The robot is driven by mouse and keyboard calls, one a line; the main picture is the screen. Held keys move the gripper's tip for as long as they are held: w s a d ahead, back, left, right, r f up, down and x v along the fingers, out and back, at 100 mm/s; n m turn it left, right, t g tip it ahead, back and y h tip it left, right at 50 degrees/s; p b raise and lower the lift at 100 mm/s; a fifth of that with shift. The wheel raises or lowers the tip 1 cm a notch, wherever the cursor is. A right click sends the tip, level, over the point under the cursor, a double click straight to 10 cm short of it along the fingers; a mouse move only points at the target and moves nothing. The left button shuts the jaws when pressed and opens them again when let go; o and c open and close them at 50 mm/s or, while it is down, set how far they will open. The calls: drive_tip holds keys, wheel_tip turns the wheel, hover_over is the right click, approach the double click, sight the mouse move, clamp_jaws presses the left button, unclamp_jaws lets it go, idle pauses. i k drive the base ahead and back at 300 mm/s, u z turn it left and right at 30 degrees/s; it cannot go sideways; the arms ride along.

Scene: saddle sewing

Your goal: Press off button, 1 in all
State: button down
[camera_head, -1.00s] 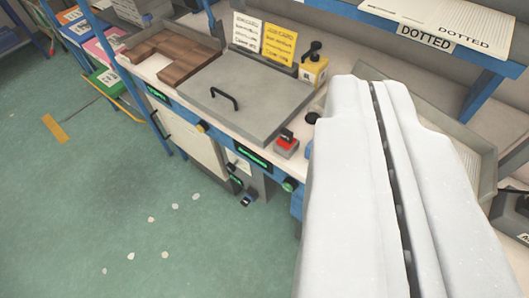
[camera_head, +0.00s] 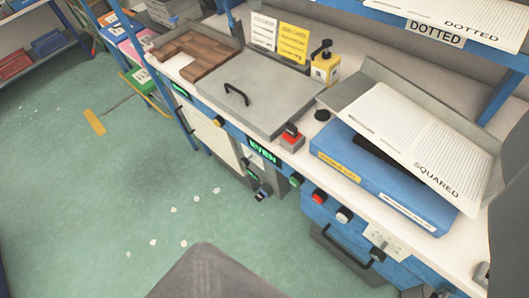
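No button carries a legible "off" label. On the blue front panel right of the middle, a green button (camera_head: 295,180), a red button (camera_head: 318,196) and a white button (camera_head: 344,215) form a slanting row. A separate red-topped control (camera_head: 291,135) stands on a small grey box on the bench edge. My gripper (camera_head: 355,225) appears open, with one dark grey finger at the bottom edge and the other at the right edge. The button row lies between the fingers in the picture, with nothing visibly touching it.
A blue binder (camera_head: 345,160) bears a sheet marked SQUARED (camera_head: 425,150). A grey hinged lid (camera_head: 240,95) with a black handle is on the bench. A lit green display (camera_head: 263,149) reads EVEN. A drawer handle (camera_head: 345,245) sticks out below the buttons.

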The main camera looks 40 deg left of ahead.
sight(316, 198)
drive_tip(key=u, duration=0.05)
drive_tip(key=k, duration=1.45)
drive_tip(key=u, duration=0.65)
drive_tip(key=i, duration=1)
drive_tip(key=z, duration=0.1)
